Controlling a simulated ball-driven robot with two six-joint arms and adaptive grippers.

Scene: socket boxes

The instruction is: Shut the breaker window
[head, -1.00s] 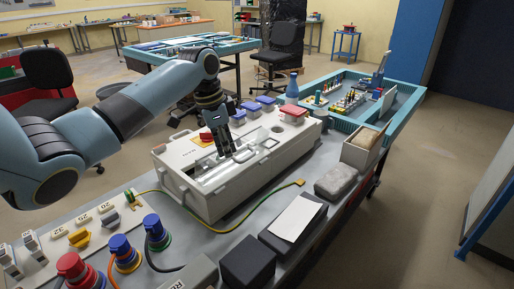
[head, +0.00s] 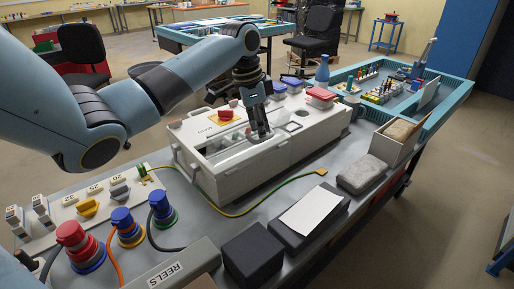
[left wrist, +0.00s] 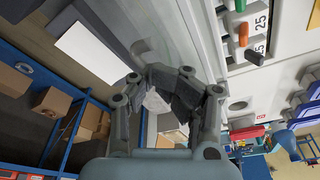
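The grey-white socket box (head: 262,182) stands on the bench in the middle of the head view. Its top has a long framed recess (head: 222,163), the breaker opening; a clear pane is hard to make out there. My left gripper (head: 260,134) points down at the far right part of this recess. Its fingertips look together, also in the left wrist view (left wrist: 180,86); contact with the window cannot be told. The left wrist view shows an orange breaker lever (left wrist: 243,34) and a dark lever (left wrist: 254,57) beside "25" labels. My right gripper is not in view.
A red knob (head: 226,114) on a yellow plate and red and blue socket covers (head: 320,94) sit on the box. A green-yellow cable (head: 240,213) lies along its front. Black blocks (head: 253,257), a grey stone-like block (head: 361,174) and coloured plugs (head: 72,236) stand on the bench.

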